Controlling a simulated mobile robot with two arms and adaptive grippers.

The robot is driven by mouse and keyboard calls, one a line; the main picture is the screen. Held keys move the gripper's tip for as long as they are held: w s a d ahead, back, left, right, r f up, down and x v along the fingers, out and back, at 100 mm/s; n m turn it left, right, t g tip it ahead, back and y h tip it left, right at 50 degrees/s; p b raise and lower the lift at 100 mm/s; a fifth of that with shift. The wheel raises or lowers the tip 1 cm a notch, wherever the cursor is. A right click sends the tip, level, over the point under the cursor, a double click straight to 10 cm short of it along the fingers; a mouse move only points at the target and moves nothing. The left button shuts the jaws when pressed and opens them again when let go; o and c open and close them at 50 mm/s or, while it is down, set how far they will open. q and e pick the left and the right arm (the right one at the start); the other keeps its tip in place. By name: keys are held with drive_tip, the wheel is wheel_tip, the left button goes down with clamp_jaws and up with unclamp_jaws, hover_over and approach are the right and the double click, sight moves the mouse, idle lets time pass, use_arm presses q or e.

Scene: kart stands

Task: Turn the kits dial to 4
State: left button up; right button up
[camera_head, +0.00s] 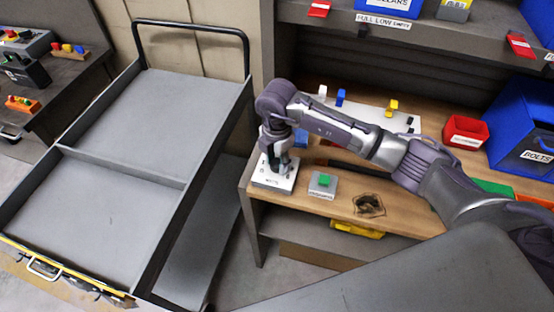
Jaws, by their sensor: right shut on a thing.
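The kits dial (270,183) is a small white box with a dark label on its front. It sits at the left front corner of the wooden bench. My right gripper (280,168) points down onto the top of the box from above and is shut on the dial's knob. The fingers hide most of the knob and scale, so I cannot read the setting. My left gripper is not in view.
A grey box with a green button (323,181) stands just right of the dial. A white panel with blue and yellow levers (395,119) lies behind my right arm. Red (465,132) and blue (524,129) bins stand right. A grey two-bay cart (122,187) stands left.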

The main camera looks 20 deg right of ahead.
sight(277, 162)
drive_tip(key=shift+r+m, duration=0.1)
drive_tip(key=shift+m, duration=1.6)
drive_tip(key=o, duration=1.1)
drive_tip(key=shift+o, duration=0.2)
wheel_tip(277, 162, up, 12)
